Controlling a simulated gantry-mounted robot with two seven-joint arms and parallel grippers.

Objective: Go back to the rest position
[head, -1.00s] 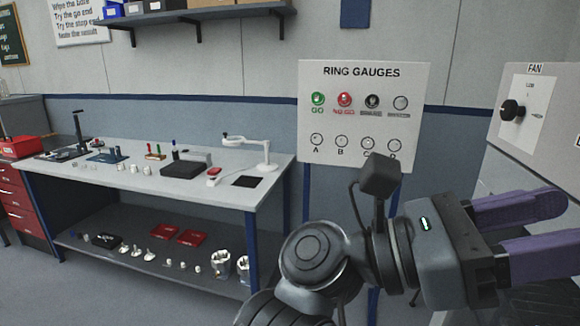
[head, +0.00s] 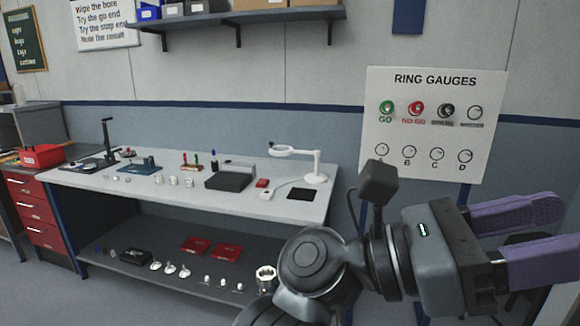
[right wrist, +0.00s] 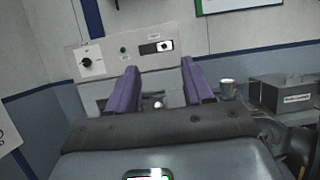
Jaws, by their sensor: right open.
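My right gripper (head: 545,238) is raised at the lower right of the head view, its two purple fingers pointing right. It is open with nothing between the fingers. In the right wrist view its fingers (right wrist: 159,90) stand apart, facing a pale panel (right wrist: 135,58) with a black knob. The right gripper touches nothing that I can see. My left gripper is not in view.
A workbench (head: 110,190) with gauges, small metal parts and a white lamp (head: 312,165) stands to the left. Its lower shelf (head: 190,280) holds red trays and parts. A ring gauge board (head: 430,125) stands behind my right arm. A cup (right wrist: 227,88) and grey box (right wrist: 283,95) are right of the fingers.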

